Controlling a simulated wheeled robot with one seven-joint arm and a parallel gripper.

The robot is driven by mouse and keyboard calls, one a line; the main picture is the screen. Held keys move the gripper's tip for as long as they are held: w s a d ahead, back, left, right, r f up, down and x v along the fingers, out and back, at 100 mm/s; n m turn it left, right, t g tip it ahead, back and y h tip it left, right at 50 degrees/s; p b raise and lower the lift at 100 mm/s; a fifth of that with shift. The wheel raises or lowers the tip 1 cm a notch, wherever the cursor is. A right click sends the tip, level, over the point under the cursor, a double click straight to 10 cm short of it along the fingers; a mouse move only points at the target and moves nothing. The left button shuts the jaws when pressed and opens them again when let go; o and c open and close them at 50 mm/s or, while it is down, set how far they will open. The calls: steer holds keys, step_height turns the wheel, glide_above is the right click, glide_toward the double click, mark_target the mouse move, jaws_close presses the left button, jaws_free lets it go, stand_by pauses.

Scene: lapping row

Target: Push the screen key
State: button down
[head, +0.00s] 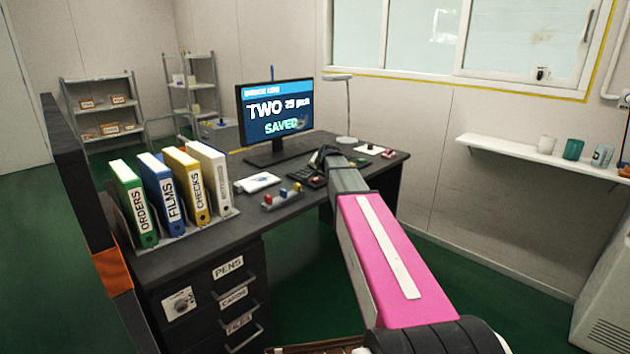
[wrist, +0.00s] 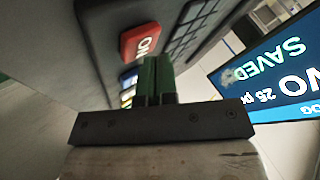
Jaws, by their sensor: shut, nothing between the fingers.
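My gripper (wrist: 156,62) is shut and empty, its two green fingers together. In the wrist view its tips are close beside a red key (wrist: 138,38) lettered "ON" on a dark panel. A second key (wrist: 128,88), with blue and yellow on it, shows partly behind the fingers. I cannot tell which key is the screen key, nor whether the tips touch anything. In the head view my arm reaches over the desk to a dark keypad (head: 311,179), and the wrist hides the fingers. The monitor (head: 275,113) is lit and reads "TWO 25 pcs SAVED"; it also shows in the wrist view (wrist: 262,82).
Several binders (head: 180,188) stand at the desk's left end. A small block with coloured pieces (head: 282,198) and a white pad (head: 257,182) lie left of the keypad. A lamp (head: 347,108) stands behind my wrist. A wall shelf (head: 530,155) holds cups at right.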

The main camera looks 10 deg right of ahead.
mark_target(317, 179)
steer(key=shift+f, duration=0.1)
steer(key=shift+f, duration=0.35)
steer(key=shift+r, duration=0.15)
stand_by(0.4)
steer(key=shift+r, duration=0.3)
steer(key=shift+r, duration=3)
